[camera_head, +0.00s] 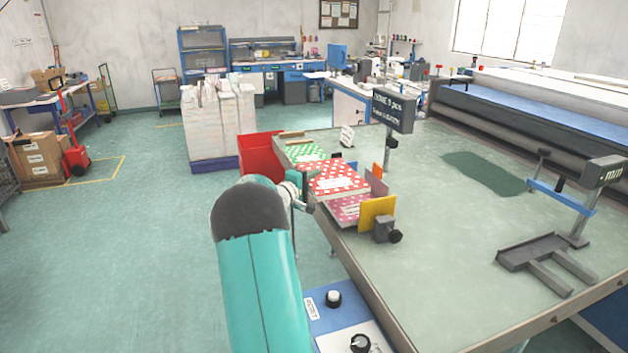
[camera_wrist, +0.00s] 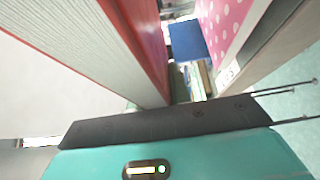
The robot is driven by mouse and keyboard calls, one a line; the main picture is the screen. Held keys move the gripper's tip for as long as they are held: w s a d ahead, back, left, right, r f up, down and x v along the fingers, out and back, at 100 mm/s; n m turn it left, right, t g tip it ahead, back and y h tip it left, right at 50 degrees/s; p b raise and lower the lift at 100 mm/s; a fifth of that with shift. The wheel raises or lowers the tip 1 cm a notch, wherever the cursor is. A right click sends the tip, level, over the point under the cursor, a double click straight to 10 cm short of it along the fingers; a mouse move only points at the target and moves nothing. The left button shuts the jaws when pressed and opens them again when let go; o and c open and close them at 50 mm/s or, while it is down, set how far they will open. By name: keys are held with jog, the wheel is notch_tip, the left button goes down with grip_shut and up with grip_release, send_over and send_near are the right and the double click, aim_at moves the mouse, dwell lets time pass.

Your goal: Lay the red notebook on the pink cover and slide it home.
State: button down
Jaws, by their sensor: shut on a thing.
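The red notebook (camera_head: 340,176), with white dots and a pale label, lies roughly flat at the table's left edge. In the wrist view its page block and red cover edge (camera_wrist: 95,45) fill the upper left. My gripper (camera_head: 303,196) is at its near left side, shut on it; the fingertips are mostly hidden. The pink cover (camera_head: 345,208), with white dots, is just in front of and partly under the notebook; it also shows in the wrist view (camera_wrist: 222,22). I cannot tell whether the two touch.
A green dotted notebook (camera_head: 303,152) lies behind the red one. A yellow plate (camera_head: 378,214) and a grey clamp with a knob (camera_head: 385,231) stand at the right front. A display post (camera_head: 391,112) rises behind. A red bin (camera_head: 261,156) is at the left. The table's middle is clear.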

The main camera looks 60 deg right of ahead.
jog(key=shift+s+d, duration=0.1)
jog(key=shift+s, duration=0.05)
jog(key=shift+f, duration=0.15)
notch_tip(320, 180, down, 7)
dwell(0.8)
jog(key=shift+f, duration=0.4)
dwell(0.8)
jog(key=c, duration=1.2)
grip_release()
jog(key=shift+f, duration=0.25)
